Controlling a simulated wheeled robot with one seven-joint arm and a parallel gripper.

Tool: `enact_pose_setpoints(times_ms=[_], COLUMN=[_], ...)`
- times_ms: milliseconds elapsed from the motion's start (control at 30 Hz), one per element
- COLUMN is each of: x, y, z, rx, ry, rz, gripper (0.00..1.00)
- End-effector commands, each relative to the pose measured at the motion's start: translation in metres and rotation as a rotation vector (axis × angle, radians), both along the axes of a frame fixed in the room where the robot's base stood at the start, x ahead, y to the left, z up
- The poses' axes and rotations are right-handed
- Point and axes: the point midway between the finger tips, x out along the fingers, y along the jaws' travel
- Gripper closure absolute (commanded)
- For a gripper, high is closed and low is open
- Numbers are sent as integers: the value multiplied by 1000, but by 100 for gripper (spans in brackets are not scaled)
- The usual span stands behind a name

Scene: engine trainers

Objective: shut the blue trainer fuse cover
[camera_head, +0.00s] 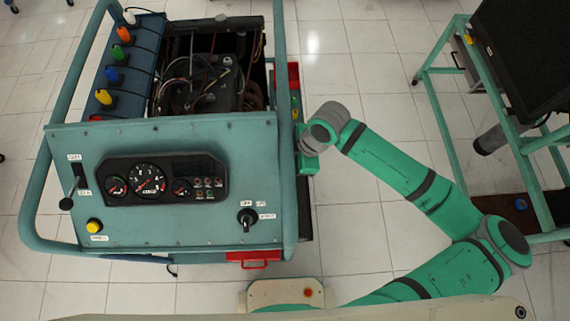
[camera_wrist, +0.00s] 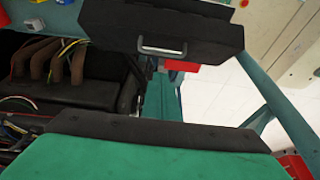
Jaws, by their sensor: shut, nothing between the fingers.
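The blue trainer (camera_head: 190,135) is the teal-blue engine stand at left in the head view. In the wrist view, a black box-like part with a metal handle (camera_wrist: 205,35) is at the top, tilted; it may be the fuse cover, but I cannot tell for sure. In the head view I cannot make out the cover, and my arm partly hides that side. My gripper (camera_head: 308,165) is at the trainer's right side, pointing down and mostly hidden under my wrist. It is shut and empty. A green part with a dark edge fills the bottom of the wrist view.
Red, green and yellow parts (camera_head: 293,90) sit at the trainer's right side, beside my wrist. The engine bay with loose wires (camera_head: 205,75) is open. A teal frame with a black screen (camera_head: 525,50) stands at right. Tiled floor lies between.

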Motion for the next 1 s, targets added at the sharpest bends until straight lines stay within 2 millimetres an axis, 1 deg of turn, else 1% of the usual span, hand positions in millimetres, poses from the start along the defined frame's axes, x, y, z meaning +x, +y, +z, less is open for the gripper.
enact_pose_setpoints(times_ms=[167, 333, 533, 700, 1000], x=[-1, -1, 0, 0, 0], y=[2, 7, 19, 24, 25], z=[-22, -50, -77, -88, -91], rx=[0, -1, 1, -1, -1], ry=[2, 2, 2, 1, 0], rz=[-13, -22, -16, -11, -10], gripper=[100, 100, 100, 100, 100])
